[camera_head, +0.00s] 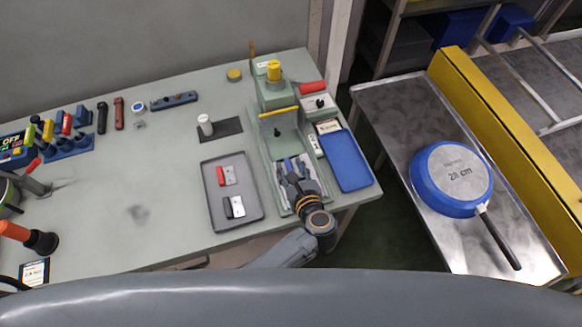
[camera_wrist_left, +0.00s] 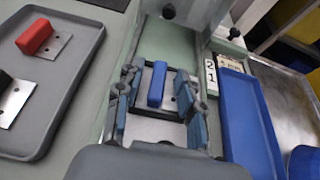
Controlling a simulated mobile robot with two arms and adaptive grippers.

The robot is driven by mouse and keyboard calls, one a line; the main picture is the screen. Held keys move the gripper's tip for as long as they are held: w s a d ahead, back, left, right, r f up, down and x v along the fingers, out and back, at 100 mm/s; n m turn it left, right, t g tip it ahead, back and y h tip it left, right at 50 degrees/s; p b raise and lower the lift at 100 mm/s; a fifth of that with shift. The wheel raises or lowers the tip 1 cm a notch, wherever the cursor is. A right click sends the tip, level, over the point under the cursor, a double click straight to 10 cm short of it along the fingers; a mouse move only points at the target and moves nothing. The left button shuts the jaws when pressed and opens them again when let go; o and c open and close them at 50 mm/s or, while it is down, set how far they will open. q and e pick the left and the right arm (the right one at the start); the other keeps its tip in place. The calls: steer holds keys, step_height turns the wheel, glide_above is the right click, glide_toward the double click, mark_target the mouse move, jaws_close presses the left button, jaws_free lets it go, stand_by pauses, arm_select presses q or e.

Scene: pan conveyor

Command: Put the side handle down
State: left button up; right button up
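A blue side handle (camera_wrist_left: 157,84) on a metal plate (camera_wrist_left: 152,128) lies in the pale green fixture (camera_wrist_left: 140,30). My left gripper (camera_wrist_left: 160,100) is around it with its fingers spread, and gaps show between the handle and the blue finger pads. In the head view my left gripper (camera_head: 292,175) is low over the front of the fixture (camera_head: 273,150), and its fingers partly hide the handle. A red side handle (camera_head: 221,176) and a black side handle (camera_head: 228,207) lie on the grey tray (camera_head: 248,212) to the left. My right gripper is not in view.
A blue tray (camera_head: 347,160) lies right of the fixture. A blue pan marked 28 cm (camera_head: 453,178) rests on the metal surface (camera_head: 385,105) at right, beside a yellow rail (camera_head: 500,125). Tools stand at the table's left; the table's middle-left is mostly clear.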

arm_select(q)
steer(key=shift+r+p, duration=0.25)
steer(key=shift+p, duration=0.05)
steer(key=shift+s+d+r+p, duration=0.15)
steer(key=shift+s+r+p, duration=0.15)
steer(key=shift+r+p, duration=0.45)
steer(key=p+v, duration=0.1)
steer(key=v, duration=1)
steer(key=shift+s+f+p, duration=0.2)
steer(key=shift+p, duration=0.15)
